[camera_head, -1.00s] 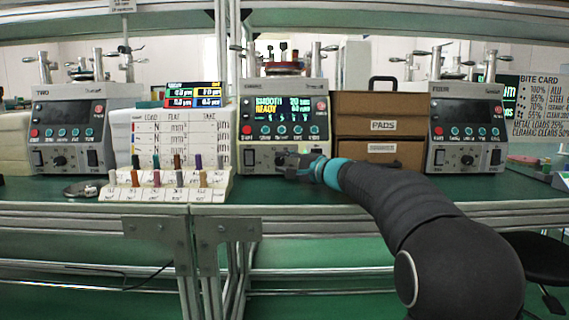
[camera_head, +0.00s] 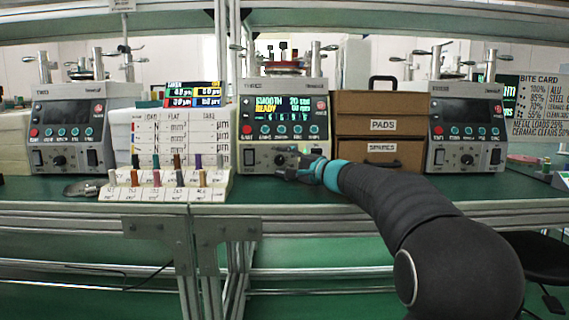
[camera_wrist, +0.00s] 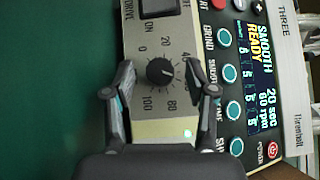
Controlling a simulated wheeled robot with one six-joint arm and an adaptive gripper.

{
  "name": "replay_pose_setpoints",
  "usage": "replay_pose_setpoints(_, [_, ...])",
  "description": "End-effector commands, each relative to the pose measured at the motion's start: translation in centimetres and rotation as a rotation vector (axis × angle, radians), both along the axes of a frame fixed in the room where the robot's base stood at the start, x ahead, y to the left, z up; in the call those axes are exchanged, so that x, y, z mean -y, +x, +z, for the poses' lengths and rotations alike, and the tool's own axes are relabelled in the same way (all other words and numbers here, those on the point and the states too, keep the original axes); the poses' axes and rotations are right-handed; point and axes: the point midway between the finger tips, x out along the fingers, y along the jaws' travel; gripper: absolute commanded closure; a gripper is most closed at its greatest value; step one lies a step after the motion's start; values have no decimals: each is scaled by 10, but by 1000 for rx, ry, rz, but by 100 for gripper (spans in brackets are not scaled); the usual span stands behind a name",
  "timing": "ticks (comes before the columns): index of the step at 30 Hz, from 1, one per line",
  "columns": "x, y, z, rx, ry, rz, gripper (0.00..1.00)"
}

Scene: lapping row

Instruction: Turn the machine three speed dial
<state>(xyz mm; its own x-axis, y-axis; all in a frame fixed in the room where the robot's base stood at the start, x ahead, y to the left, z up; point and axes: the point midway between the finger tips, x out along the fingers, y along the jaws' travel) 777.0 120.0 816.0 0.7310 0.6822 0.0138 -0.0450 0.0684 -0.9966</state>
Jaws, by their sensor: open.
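Machine three (camera_head: 284,96) is a grey box in the middle of the bench with a lit screen reading SMOOTH, READY and 20 sec. Its side name THREE shows in the wrist view. The speed dial (camera_wrist: 160,73) is a small black knob on the pale lower panel, ringed by numbers from 0 to 100. Its pointer mark is too small to read surely. My gripper (camera_wrist: 160,68) is open, one finger on each side of the dial, with a gap visible on both sides. In the head view my gripper (camera_head: 300,166) is at the machine's lower front and partly hides the panel.
A black drive switch (camera_wrist: 158,7) sits beside the dial and a row of teal buttons (camera_wrist: 228,73) lies close to one finger. Brown drawers (camera_head: 381,113) stand right of the machine, a pale peg rack (camera_head: 165,193) left. Similar machines (camera_head: 72,125) (camera_head: 466,125) stand farther out.

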Motion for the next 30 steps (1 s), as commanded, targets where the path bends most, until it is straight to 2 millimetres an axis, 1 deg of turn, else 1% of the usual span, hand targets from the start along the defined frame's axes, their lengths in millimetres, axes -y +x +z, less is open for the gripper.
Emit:
replay_pose_setpoints(5, [9,-8,0,0,-1,-3,44])
replay_pose_setpoints(8, [20,-20,1,1,1,-3,44])
replay_pose_setpoints(15, [53,-55,-1,0,0,-4,44])
replay_pose_setpoints(21, [73,-78,-1,1,-1,-2,44])
replay_pose_setpoints(24, [79,-83,-2,0,0,-2,44])
replay_pose_setpoints(30, [82,-88,-2,0,0,0,44])
